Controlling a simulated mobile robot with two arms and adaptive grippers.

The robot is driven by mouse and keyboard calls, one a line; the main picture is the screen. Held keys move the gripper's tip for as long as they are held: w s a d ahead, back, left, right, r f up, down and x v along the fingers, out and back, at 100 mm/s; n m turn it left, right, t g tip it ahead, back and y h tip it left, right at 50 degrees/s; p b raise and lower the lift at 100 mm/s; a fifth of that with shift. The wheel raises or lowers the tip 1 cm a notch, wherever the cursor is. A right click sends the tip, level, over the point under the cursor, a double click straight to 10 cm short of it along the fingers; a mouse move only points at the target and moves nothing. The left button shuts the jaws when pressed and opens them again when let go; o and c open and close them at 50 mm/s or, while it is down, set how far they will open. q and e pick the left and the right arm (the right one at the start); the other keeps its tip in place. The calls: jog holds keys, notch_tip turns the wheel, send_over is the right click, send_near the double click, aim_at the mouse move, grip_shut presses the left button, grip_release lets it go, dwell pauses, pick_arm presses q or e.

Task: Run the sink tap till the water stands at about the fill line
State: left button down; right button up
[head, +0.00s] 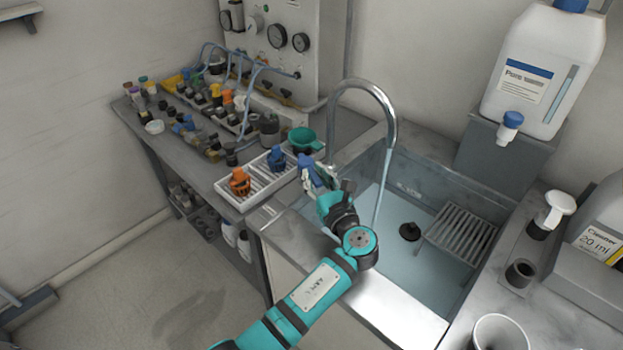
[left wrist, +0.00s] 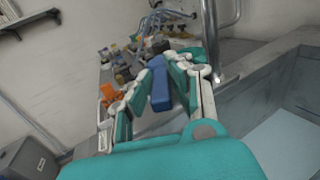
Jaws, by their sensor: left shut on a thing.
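The metal sink (head: 425,315) holds pale blue water (head: 385,232). A thin stream (head: 381,190) falls from the curved chrome tap (head: 391,112) into it. Faint marks (head: 409,189) show on the sink's back wall, above the water; I cannot tell whether they are the fill line. My left gripper (head: 320,180) is at the tap's base, left of the sink. It is shut on the blue tap lever (head: 306,168), which also shows between the fingers in the left wrist view (left wrist: 160,88). My right gripper is in neither view.
A drain plug (head: 410,231) and a slatted rack (head: 460,234) are in the sink. A large white jug (head: 541,68) stands behind the sink.

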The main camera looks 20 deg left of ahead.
aim_at(316, 176)
pick_arm(q)
jog(key=shift+w+d+r, duration=0.1)
dwell(0.5)
jog(key=c, duration=1.2)
grip_release()
jog(key=shift+c, duration=0.2)
notch_tip(316, 176, up, 10)
jog(key=shift+f, duration=0.1)
